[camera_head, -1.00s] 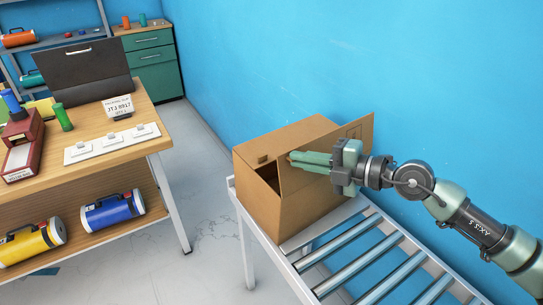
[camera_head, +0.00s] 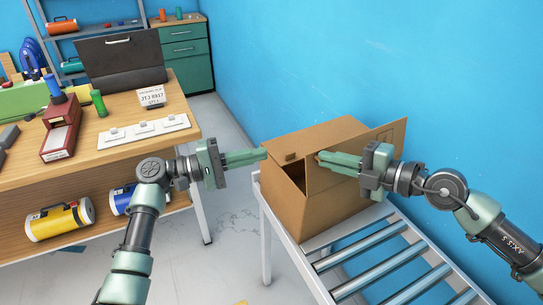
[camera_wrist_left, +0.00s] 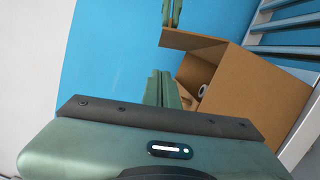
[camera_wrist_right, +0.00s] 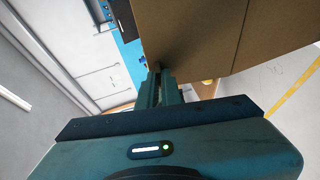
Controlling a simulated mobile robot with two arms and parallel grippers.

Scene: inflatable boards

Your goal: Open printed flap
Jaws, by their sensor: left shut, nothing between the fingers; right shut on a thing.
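A brown cardboard box (camera_head: 325,208) stands partly open on the roller conveyor. Another top flap (camera_head: 320,138) covers the back left part. My right gripper (camera_head: 319,159) is shut on the printed flap, though the grip itself is mostly hidden by the fingers. In the right wrist view its fingertips (camera_wrist_right: 163,78) meet a cardboard panel (camera_wrist_right: 205,35). My left gripper (camera_head: 263,154) is shut and empty beside the box's left top edge. The left wrist view shows a pale ring-shaped item (camera_wrist_left: 203,90) inside the box.
The conveyor's rollers (camera_head: 375,262) are bare in front of the box. A blue wall (camera_head: 330,60) rises close behind it. A wooden workbench (camera_head: 180,100) with several items stands at left, with yellow (camera_head: 60,221) and blue cylinders on its lower shelf.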

